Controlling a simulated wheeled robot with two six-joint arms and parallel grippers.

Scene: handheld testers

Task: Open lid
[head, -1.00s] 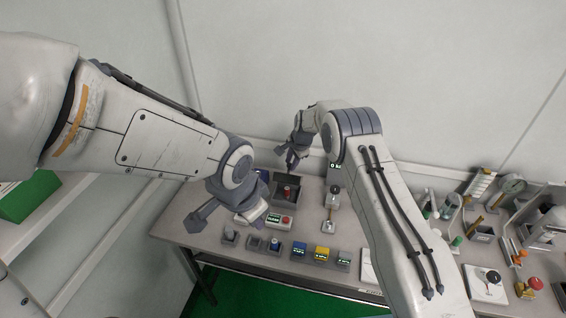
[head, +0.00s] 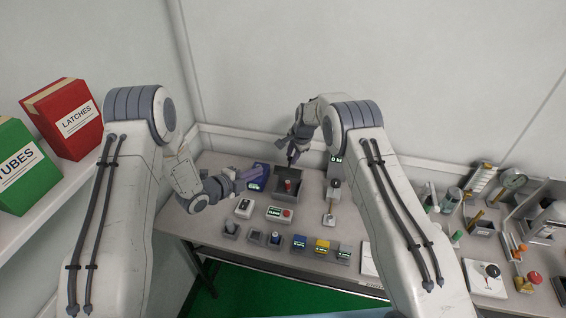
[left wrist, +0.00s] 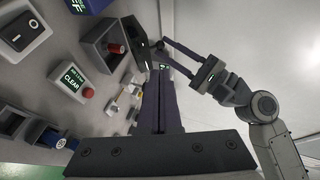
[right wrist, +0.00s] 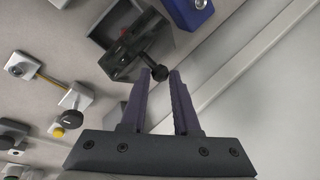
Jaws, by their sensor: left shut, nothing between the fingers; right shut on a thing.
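A grey box (head: 289,198) stands at the back of the bench, with a red-topped part (head: 289,185) visible inside, so its top is uncovered. In the right wrist view a dark lid (right wrist: 128,45) with a black knob (right wrist: 160,73) stands over the box, tilted. My right gripper (right wrist: 161,71) is shut on the knob; in the head view it (head: 291,160) is above the back of the box. My left gripper (head: 260,171) is shut and empty, left of the box near a blue case (head: 256,184). The lid is hard to make out in the head view.
A CLEAR panel with a red button (head: 287,213) and a white switch (head: 244,208) lie in front. Several small blocks line the front edge. A lever unit (head: 329,219) stands right of the box.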

